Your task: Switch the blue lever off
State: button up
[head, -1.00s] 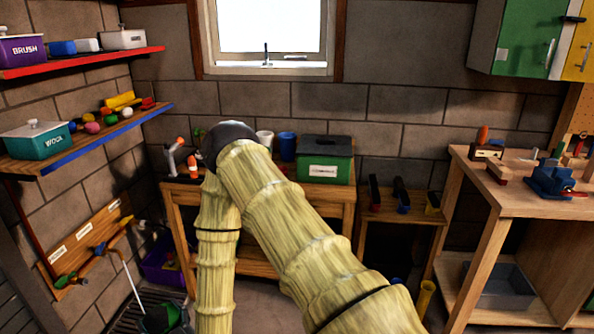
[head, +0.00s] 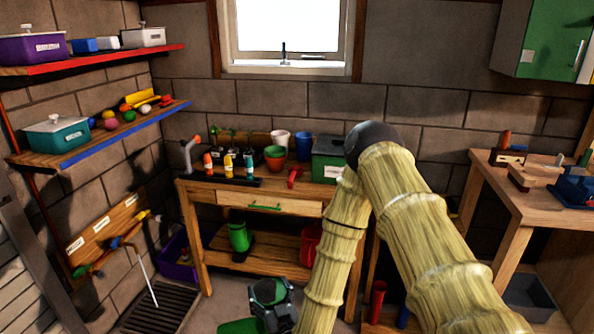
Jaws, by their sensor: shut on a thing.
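On the left wall a wooden board (head: 100,243) carries white labels and several coloured levers. The blue lever (head: 116,242) is near the middle, between a green lever low left and a yellow one upper right. It looks small, and its exact tilt is hard to tell.
A wooden workbench (head: 262,207) with pots and bottles stands behind my gripper. A floor grate (head: 160,308) lies below the board, and a purple bin (head: 178,262) stands beside it. A blue-edged shelf (head: 110,138) juts out above the board. Floor shows between the grate and my gripper.

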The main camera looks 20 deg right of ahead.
aim_at(116, 241)
jog(key=i, duration=1)
